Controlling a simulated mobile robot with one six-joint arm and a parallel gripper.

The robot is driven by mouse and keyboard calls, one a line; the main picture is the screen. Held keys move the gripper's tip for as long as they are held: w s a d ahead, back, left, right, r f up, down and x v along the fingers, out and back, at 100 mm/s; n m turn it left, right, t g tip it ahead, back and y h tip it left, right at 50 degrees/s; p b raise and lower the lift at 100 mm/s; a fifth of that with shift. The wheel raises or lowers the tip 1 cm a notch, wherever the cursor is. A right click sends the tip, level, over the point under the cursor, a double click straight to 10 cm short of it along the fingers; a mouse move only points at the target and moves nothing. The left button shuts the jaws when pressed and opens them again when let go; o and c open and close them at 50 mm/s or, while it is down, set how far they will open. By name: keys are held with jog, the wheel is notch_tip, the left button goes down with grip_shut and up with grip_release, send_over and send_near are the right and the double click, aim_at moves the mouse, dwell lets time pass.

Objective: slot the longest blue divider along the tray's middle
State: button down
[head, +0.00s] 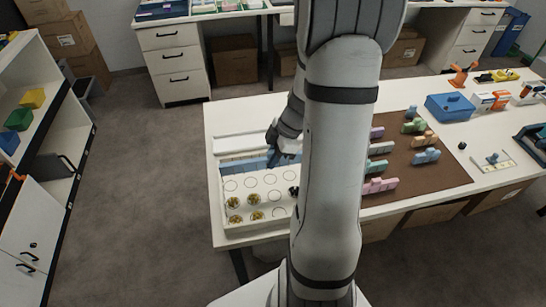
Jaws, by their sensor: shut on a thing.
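The white tray (224,222) lies on the left part of the table, its right side hidden behind my arm. Its front part has circle marks, several holding gold-coloured pieces. A long blue divider (240,166) runs left to right across the tray, between the circles and the back strip. My gripper (274,155) is over the tray, shut on the blue divider near the visible right end. I cannot tell whether the divider is fully seated; its right end is hidden. A shorter blue divider (426,156) stands on the brown mat.
The brown mat (440,180) right of my arm holds several coloured dividers, including a pink one (380,186) and a green one (414,127). A blue box (450,107) and small tools stand at the table's right. Shelves (60,150) stand at the left.

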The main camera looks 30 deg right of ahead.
aim_at(283, 164)
jog(key=shift+f+b, duration=0.85)
jog(key=shift+f, duration=1.5)
jog(key=shift+w+r+b, duration=0.1)
jog(key=shift+b, duration=0.45)
jog(key=shift+f, duration=0.25)
jog(key=shift+f+b, duration=2.9)
jog(key=shift+b, duration=1.25)
jog(key=c, duration=1.3)
grip_release()
jog(key=shift+r, duration=0.1)
jog(key=v, duration=0.8)
